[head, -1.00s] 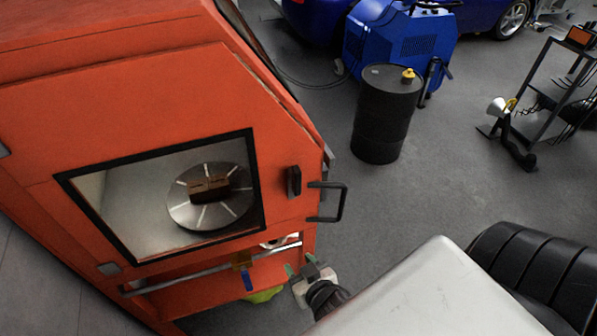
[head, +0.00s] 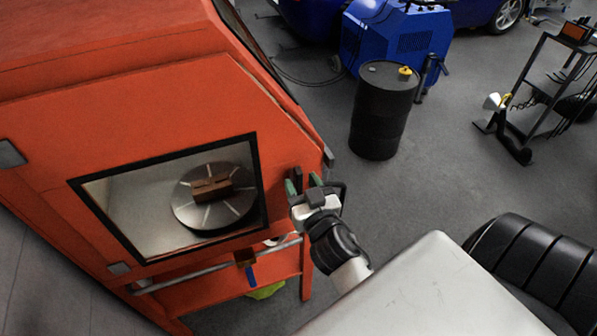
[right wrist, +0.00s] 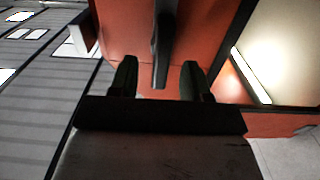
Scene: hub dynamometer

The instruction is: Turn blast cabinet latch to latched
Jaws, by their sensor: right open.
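The orange blast cabinet (head: 130,115) fills the left of the head view, with its dark-framed window facing me. Its black latch (head: 297,174) is on the door right of the window, partly hidden by my right gripper (head: 303,184). My right gripper is open, with its fingers at the latch. In the right wrist view, a dark upright bar, seemingly the latch (right wrist: 162,45), appears between the two open fingers (right wrist: 158,68). I cannot tell whether they touch it. My left gripper is not in view.
A black handle (head: 343,187) is just right of the latch, partly behind my gripper. A round turntable (head: 190,212) with a brown block shows through the window. A black drum (head: 380,125) stands at the back, with open floor between.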

